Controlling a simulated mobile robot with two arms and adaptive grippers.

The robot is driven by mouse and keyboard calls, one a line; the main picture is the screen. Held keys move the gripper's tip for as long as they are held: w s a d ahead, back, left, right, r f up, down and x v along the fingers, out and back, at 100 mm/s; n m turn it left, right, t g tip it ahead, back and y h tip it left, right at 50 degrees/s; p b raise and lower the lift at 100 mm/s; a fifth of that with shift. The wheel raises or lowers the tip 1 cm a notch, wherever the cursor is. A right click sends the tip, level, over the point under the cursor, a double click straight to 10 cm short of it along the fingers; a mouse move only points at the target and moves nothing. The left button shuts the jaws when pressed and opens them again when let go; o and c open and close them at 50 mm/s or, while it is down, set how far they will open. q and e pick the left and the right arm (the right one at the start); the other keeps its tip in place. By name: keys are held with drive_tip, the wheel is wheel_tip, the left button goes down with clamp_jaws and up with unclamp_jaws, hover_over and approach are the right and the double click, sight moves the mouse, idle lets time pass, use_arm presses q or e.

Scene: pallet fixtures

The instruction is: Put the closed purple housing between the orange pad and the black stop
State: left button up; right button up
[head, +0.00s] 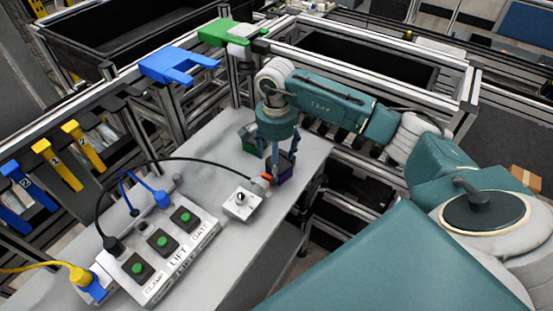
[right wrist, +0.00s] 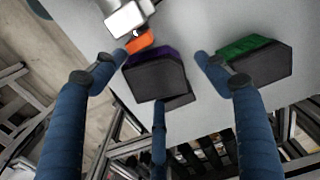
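The purple housing (right wrist: 155,77) stands on the grey table, dark on its near side with purple along its far edge. It also shows partly behind my fingers in the head view (head: 287,167). The orange pad (right wrist: 140,43) is just beyond its far left corner. My right gripper (right wrist: 160,72) is open, pointing down, with its fingers spread around the housing. The right finger is apart from it; contact at the left and near fingers is unclear. A dark piece (right wrist: 181,101) at the near edge may be the black stop; I cannot tell. My left gripper is out of view.
A green housing (right wrist: 257,62) stands right of the purple one. A grey button panel (head: 160,250) fills the table's left. The table's right edge is close to the housing.

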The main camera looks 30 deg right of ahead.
drive_tip(key=shift+a+f, duration=0.1)
drive_tip(key=shift+a, duration=0.05)
wheel_tip(320, 180, up, 2)
drive_tip(key=shift+w+p, duration=0.1)
drive_tip(key=shift+p, duration=1)
drive_tip(key=shift+w+r+b, duration=0.2)
drive_tip(key=shift+r+b, duration=0.3)
drive_tip(key=shift+b, duration=0.5)
wheel_tip(320, 180, up, 10)
drive_tip(key=b, duration=0.3)
drive_tip(key=shift+s+r, duration=0.2)
drive_tip(key=shift+r, duration=0.05)
drive_tip(key=shift+f, duration=0.1)
